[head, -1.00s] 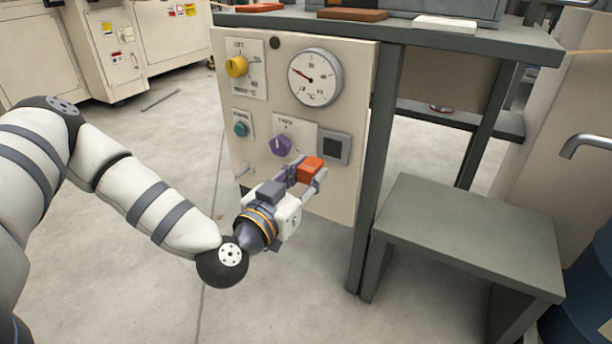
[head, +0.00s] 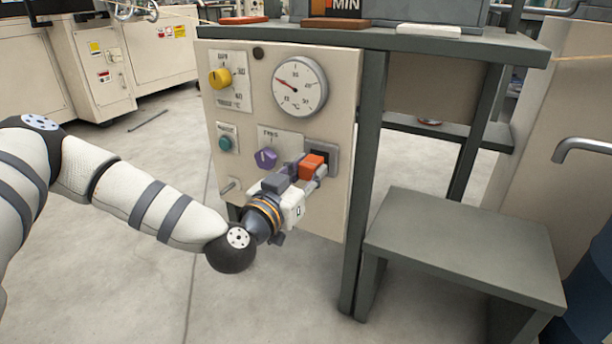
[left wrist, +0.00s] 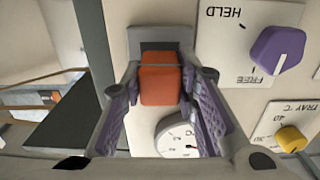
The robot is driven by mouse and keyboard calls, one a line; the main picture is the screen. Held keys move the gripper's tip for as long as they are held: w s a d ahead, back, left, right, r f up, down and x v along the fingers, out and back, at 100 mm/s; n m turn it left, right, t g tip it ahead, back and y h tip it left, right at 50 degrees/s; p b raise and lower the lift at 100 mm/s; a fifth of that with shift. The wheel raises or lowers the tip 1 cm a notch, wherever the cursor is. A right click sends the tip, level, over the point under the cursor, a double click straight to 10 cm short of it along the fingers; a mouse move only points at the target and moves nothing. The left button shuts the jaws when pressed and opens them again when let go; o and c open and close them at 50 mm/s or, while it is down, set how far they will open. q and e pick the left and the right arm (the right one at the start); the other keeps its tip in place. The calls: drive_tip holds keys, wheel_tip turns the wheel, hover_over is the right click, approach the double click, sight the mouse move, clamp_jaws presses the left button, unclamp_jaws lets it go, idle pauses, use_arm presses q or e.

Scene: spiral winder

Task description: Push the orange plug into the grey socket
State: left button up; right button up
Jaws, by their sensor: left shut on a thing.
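The orange plug (head: 311,168) is held between the fingers of my left gripper (head: 309,180), in front of the cream panel. The grey socket (head: 334,153), a square frame with a dark opening, is on the panel's lower right. The plug covers the socket's left part in the head view. In the left wrist view, the plug (left wrist: 160,84) sits between the purple finger pads, and the socket (left wrist: 160,34) shows just above it with part of its dark opening visible. I cannot tell whether the plug's tip touches the socket. My right gripper is not in view.
A purple knob (head: 265,159) is left of the socket. A round gauge (head: 300,87), a yellow knob (head: 220,78) and a teal button (head: 226,143) are on the same panel (head: 332,215). A grey-green low table (head: 465,245) stands at right.

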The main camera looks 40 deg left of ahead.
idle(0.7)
use_arm(q)
drive_tip(key=shift+p, duration=0.45)
drive_tip(key=shift+p, duration=0.55)
idle(0.7)
drive_tip(key=shift+w+a, duration=0.15)
drive_tip(key=shift+w, duration=0.4)
idle(0.6)
drive_tip(key=o, duration=1.1)
drive_tip(key=shift+o, duration=0.2)
